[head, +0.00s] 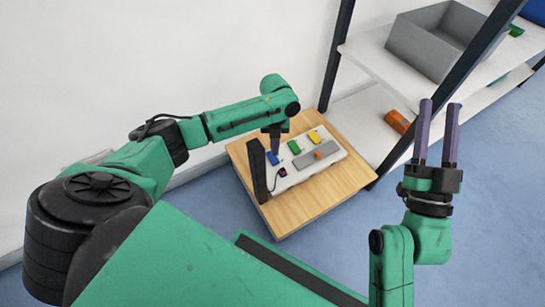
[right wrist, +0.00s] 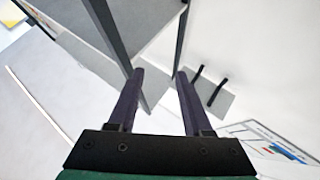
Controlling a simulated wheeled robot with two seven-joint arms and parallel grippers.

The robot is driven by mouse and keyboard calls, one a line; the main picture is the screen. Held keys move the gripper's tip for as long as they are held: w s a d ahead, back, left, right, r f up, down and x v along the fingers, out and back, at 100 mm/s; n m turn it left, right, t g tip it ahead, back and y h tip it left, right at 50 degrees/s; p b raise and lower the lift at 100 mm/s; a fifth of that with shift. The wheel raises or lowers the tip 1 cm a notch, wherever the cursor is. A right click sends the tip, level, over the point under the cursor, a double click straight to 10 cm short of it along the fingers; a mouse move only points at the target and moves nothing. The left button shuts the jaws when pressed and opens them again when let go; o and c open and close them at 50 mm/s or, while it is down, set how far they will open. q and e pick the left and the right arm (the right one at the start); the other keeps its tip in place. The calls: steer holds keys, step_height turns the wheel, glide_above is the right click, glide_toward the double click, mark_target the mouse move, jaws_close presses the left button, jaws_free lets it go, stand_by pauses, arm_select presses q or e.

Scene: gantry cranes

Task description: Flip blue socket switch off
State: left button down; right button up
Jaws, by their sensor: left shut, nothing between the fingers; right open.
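A white panel (head: 297,177) lies on a wooden tabletop (head: 330,201). A blue socket switch (head: 271,158) is at the panel's back left corner. Whether it is on or off is too small to tell. My left gripper (head: 274,151) points down right at the blue switch, its purple fingers shut and empty. I cannot tell whether the fingertips touch the switch. My right gripper (head: 438,102) is raised on the right, open and empty, away from the panel. It also shows open in the right wrist view (right wrist: 159,72).
Beside the blue switch are a green piece (head: 294,147) and a yellow piece (head: 314,136). A grey plate (head: 327,150) with an orange part and a small red switch (head: 282,172) are nearer. A black upright part (head: 258,170) stands left. A shelf holds a grey bin (head: 420,52).

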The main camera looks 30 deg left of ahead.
mark_target(275, 160)
arm_select(q)
steer(key=shift+r+p, duration=0.4)
steer(key=shift+p, duration=0.05)
steer(key=shift+r, duration=0.25)
steer(key=shift+r+p, duration=0.2)
steer(key=shift+p, duration=0.3)
arm_select(e)
step_height(275, 160, down, 18)
steer(key=s+a+r+m+g+h, duration=0.1)
steer(key=s+a+g+h, duration=0.15)
steer(key=g, duration=0.35)
arm_select(q)
steer(key=shift+r, duration=0.15)
steer(key=shift+r+p, duration=0.55)
steer(key=shift+p, duration=0.3)
arm_select(e)
steer(key=s+f+g, duration=0.5)
steer(key=s+f, duration=0.5)
steer(key=f, duration=0.4)
steer(key=shift+m, duration=0.4)
